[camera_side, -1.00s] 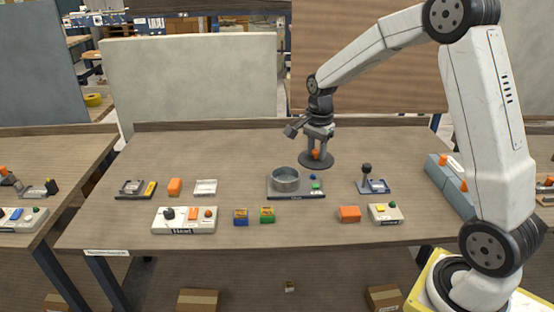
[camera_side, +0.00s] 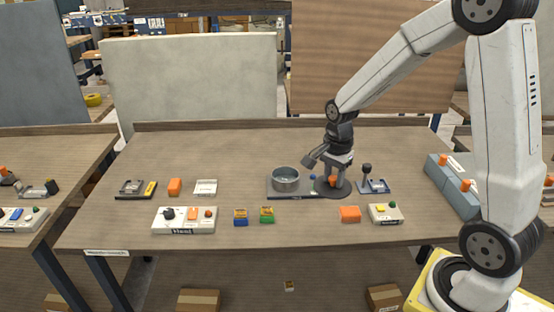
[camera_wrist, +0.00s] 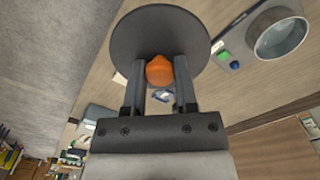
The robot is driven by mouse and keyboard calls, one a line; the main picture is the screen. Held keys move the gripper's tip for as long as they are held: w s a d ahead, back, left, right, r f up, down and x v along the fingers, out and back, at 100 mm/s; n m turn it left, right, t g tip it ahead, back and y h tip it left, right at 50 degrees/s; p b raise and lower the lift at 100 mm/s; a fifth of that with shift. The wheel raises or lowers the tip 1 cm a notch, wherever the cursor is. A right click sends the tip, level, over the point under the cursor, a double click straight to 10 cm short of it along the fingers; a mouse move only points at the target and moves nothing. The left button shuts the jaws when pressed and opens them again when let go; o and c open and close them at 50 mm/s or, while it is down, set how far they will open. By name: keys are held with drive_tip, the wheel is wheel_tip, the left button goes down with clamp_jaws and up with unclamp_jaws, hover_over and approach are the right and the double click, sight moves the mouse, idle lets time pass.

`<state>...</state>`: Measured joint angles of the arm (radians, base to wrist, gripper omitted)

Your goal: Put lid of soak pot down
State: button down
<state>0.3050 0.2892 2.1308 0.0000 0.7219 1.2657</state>
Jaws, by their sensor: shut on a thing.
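My gripper (camera_side: 333,178) is shut on the orange knob (camera_wrist: 160,71) of the dark round lid (camera_side: 320,190). The lid hangs level to the right of the soak pot, over the right end of its base; whether it touches the table I cannot tell. In the wrist view the lid (camera_wrist: 200,38) fills the top middle, with the knob between both fingers. The soak pot (camera_side: 285,179) is a round metal pot, open at the top, on a dark base plate (camera_side: 290,194). It also shows at the upper right of the wrist view (camera_wrist: 281,34).
Close right of the lid stands a small black-knobbed lever device (camera_side: 374,184). An orange block (camera_side: 350,214) and a button box (camera_side: 385,213) lie in front of it. A grey-blue case (camera_side: 452,187) is at the right edge. The table behind the pot is clear.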

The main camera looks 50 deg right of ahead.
drive_tip(key=s+a+f, duration=0.2)
drive_tip(key=s, duration=0.5)
drive_tip(key=shift+s+a+f, duration=0.15)
drive_tip(key=shift+a+f, duration=0.1)
drive_tip(key=shift+a, duration=0.1)
hover_over(309, 219)
drive_tip(key=s, duration=0.1)
drive_tip(key=f, duration=0.8)
drive_tip(key=shift+s+a+f, duration=0.15)
drive_tip(key=shift+s+f, duration=0.05)
drive_tip(key=shift+w+f, duration=0.4)
drive_tip(key=shift+f, duration=0.05)
drive_tip(key=shift+w+f, duration=0.25)
drive_tip(key=shift+f, duration=1.6)
drive_tip(key=shift+f, duration=0.1)
